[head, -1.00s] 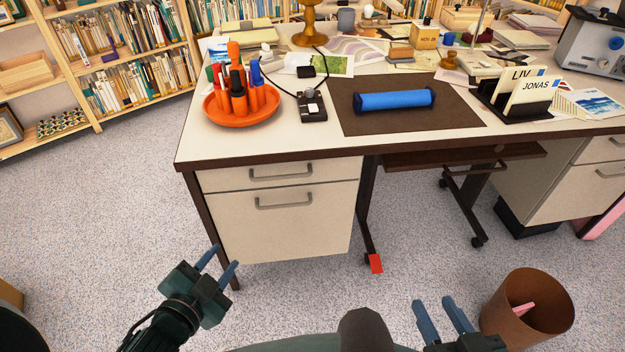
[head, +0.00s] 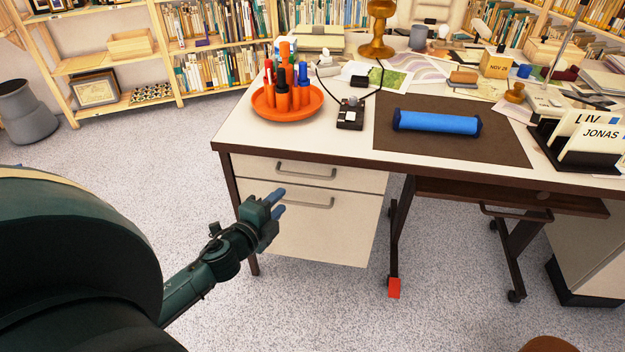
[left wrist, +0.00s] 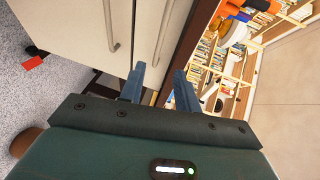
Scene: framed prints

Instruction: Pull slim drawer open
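The slim drawer (head: 350,177) is the shallow upper drawer in the desk's left pedestal, with a grey bar handle (head: 306,170). It looks shut, its front level with the deeper drawer (head: 320,235) below. My left gripper (head: 279,203) is open and empty in front of the pedestal, below and left of the slim drawer's handle. In the left wrist view its two blue fingers (left wrist: 160,80) are apart with nothing between them. The slim drawer's handle (left wrist: 163,30) lies beyond them, and the deeper drawer's handle (left wrist: 110,25) is to its left. My right gripper is out of view.
The desk top (head: 350,150) overhangs the pedestal with a dark edge. An orange tray (head: 265,110) of pens stands above. A dark pull-out shelf (head: 450,192) with a handle is under the desk's middle. Carpet (head: 130,165) is clear left of the desk.

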